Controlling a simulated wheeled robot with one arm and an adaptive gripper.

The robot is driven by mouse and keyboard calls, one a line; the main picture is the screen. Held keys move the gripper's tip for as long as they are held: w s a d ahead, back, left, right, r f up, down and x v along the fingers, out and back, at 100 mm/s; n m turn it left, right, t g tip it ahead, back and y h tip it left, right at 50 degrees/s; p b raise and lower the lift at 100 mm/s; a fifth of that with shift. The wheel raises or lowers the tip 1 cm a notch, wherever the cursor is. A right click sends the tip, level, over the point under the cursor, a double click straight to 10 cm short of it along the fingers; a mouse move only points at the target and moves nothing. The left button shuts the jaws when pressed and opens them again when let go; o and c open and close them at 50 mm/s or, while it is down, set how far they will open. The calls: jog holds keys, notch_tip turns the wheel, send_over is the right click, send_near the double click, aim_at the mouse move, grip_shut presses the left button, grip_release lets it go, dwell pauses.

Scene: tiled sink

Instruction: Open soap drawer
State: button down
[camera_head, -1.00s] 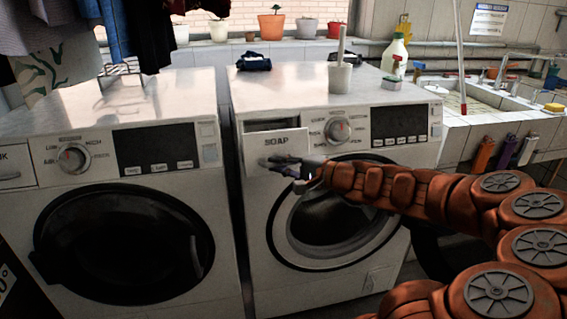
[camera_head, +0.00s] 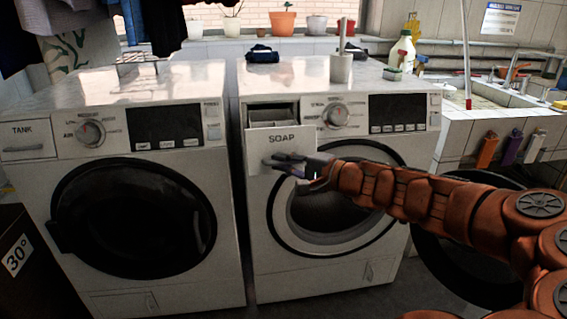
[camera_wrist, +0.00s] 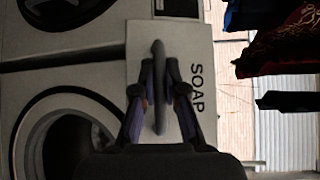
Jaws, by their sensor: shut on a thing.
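The soap drawer (camera_head: 282,142) is a white front marked SOAP on the upper left of the right-hand washing machine (camera_head: 253,230). It stands out from the machine, and the open compartment (camera_head: 270,115) shows above and behind its front. My gripper (camera_head: 290,164) reaches in from the right and is shut on the drawer's handle. In the wrist view the drawer front (camera_wrist: 197,120) appears turned sideways, with the fingers of my gripper (camera_wrist: 159,95) on both sides of the dark handle (camera_wrist: 158,60).
A second washing machine (camera_head: 75,115) with a TANK drawer (camera_head: 30,139) stands at the left. A white cup (camera_head: 341,68) and a dark folded cloth (camera_head: 262,54) are on top of the right machine. A tiled sink (camera_head: 490,95) is at the right. Clothes (camera_head: 158,30) hang at upper left.

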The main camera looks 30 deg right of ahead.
jog(key=c, duration=1.2)
grip_release()
jog(key=shift+r, duration=0.1)
